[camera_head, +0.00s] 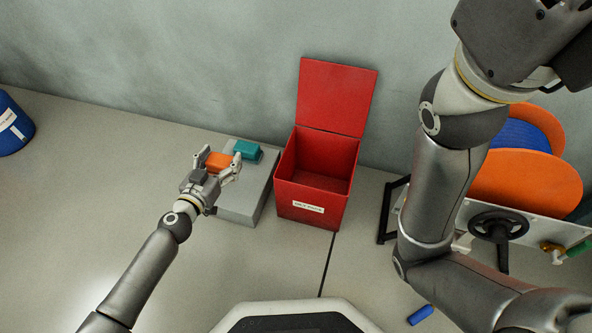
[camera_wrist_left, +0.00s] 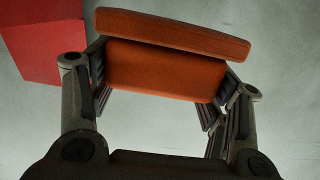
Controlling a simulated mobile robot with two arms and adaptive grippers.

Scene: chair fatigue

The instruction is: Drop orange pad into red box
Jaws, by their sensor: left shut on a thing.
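The orange pad (camera_head: 219,161) is between the fingers of my left gripper (camera_head: 217,164), which is shut on it. The left wrist view shows the orange pad (camera_wrist_left: 168,70) gripped at both its ends by the fingers. In the head view the pad appears over the grey block. The red box (camera_head: 318,163) stands to the right of the gripper with its lid up and its inside empty. A corner of the red box (camera_wrist_left: 45,45) also shows at the upper left of the left wrist view. My right arm crosses the right side; its gripper is not in view.
A teal block (camera_head: 247,150) lies on the grey block (camera_head: 242,206), close by the left gripper. A blue container (camera_head: 14,125) stands at the far left. At the right is a rig with orange discs (camera_head: 525,183) and a handwheel (camera_head: 498,226). A blue cylinder (camera_head: 420,314) lies at the front.

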